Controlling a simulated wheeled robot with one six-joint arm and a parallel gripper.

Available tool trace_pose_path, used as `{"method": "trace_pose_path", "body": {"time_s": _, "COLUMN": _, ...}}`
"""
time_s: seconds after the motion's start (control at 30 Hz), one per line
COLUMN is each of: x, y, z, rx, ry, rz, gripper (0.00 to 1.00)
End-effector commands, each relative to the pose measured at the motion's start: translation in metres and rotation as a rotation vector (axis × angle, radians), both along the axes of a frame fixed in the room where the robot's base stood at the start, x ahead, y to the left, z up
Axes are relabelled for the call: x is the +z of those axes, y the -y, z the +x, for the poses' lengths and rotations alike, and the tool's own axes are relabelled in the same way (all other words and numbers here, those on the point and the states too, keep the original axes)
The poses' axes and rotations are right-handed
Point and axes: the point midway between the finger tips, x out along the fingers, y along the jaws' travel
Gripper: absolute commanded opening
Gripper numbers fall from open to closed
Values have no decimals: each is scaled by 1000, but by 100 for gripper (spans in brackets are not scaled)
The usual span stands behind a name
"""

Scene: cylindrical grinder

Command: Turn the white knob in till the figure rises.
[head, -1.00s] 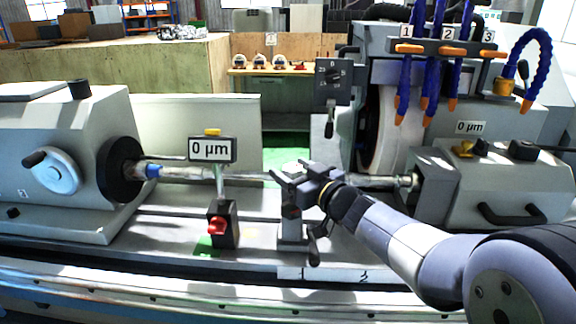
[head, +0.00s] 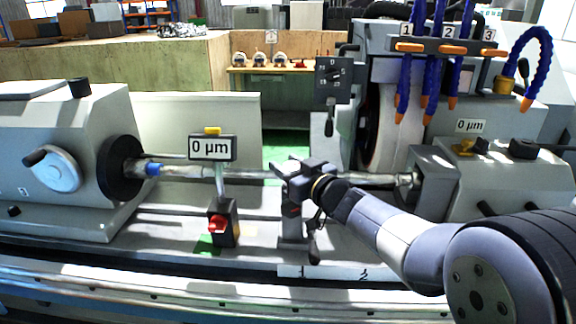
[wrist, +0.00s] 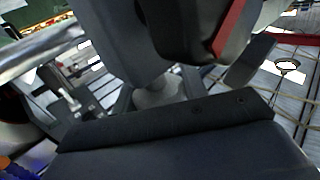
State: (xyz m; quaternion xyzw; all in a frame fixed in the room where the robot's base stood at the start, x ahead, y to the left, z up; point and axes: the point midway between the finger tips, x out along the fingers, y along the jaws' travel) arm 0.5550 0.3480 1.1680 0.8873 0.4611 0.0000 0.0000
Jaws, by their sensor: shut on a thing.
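My gripper (head: 290,178) is at the top of a small upright rest (head: 292,228) beside the workpiece bar (head: 255,175). In the wrist view, the pale knob (wrist: 158,93) shows between the dark fingers, and my gripper is shut on it. Most of the knob is hidden by the fingers; in the head view I cannot make it out. The gauge display (head: 211,148) on its stand left of the rest reads 0 µm. A second label (head: 470,126) on the right-hand housing also reads 0 µm.
A gauge base with a red switch (head: 217,226) stands just left of the rest. The grinding wheel (head: 385,130) and blue coolant hoses (head: 428,75) are behind and to the right. The headstock chuck (head: 121,170) is at the left. A dark lever hangs at the rest's front.

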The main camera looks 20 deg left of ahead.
Motion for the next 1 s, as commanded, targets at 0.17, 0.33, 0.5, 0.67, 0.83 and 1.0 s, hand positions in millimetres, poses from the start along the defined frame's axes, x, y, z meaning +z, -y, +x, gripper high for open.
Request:
{"method": "trace_pose_path", "body": {"time_s": 0.17, "x": 0, "y": 0, "z": 0, "rx": -1, "ry": 0, "rz": 0, "gripper": 18}}
{"method": "trace_pose_path", "body": {"time_s": 0.33, "x": -1, "y": 0, "z": 0, "rx": -16, "ry": 2, "rz": 1, "gripper": 18}}
{"method": "trace_pose_path", "body": {"time_s": 0.5, "x": -1, "y": 0, "z": 1, "rx": -52, "ry": 7, "rz": 3, "gripper": 18}}
{"method": "trace_pose_path", "body": {"time_s": 0.67, "x": -1, "y": 0, "z": 2, "rx": -96, "ry": 8, "rz": 3, "gripper": 18}}
{"method": "trace_pose_path", "body": {"time_s": 0.83, "x": -2, "y": 1, "z": 3, "rx": -145, "ry": 10, "rz": 3, "gripper": 18}}
{"method": "trace_pose_path", "body": {"time_s": 1.0, "x": -1, "y": 2, "z": 4, "rx": -187, "ry": 11, "rz": 4, "gripper": 18}}
